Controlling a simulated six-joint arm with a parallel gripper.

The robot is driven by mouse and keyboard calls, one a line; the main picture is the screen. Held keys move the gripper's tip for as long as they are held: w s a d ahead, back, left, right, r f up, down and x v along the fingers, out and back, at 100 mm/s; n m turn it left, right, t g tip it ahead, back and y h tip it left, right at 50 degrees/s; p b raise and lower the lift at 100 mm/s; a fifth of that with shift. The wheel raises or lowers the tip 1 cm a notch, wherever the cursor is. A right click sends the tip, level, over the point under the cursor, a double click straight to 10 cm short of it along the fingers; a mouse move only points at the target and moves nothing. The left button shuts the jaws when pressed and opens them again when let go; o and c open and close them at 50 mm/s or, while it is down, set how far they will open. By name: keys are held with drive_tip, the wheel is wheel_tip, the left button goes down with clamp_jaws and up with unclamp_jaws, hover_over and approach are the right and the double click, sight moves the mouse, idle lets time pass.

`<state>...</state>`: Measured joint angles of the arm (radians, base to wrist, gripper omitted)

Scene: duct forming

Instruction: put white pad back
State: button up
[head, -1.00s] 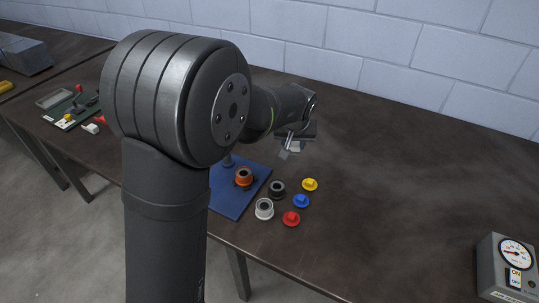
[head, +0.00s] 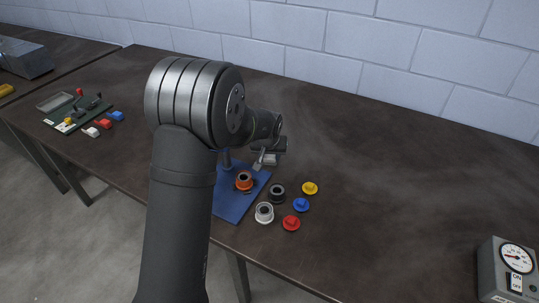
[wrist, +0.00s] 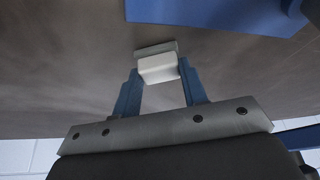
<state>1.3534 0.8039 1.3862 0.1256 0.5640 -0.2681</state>
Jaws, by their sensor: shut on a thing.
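The white pad (wrist: 158,68) is a small pale block between the fingertips of my gripper (wrist: 158,78) in the wrist view. My gripper is shut on it, with one blue finger on each side. In the head view my gripper (head: 263,160) is over the back right part of a blue plate (head: 231,203). A pale piece shows at its tip there, too small to tell clearly. The blue plate also shows at the top right of the wrist view (wrist: 225,12), apart from the pad. My own arm hides part of the plate.
An orange ring (head: 244,181) and a post are on the plate. Beside it lie black (head: 277,194) and white (head: 264,213) rings and yellow (head: 310,188), blue (head: 301,205) and red (head: 291,223) knobbed discs. A gauge box (head: 497,272) stands right. The table's middle right is clear.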

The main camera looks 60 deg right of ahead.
drive_tip(key=shift+f, duration=0.15)
drive_tip(key=o, duration=0.9)
drive_tip(key=shift+o, duration=0.2)
drive_tip(key=v, duration=1.2)
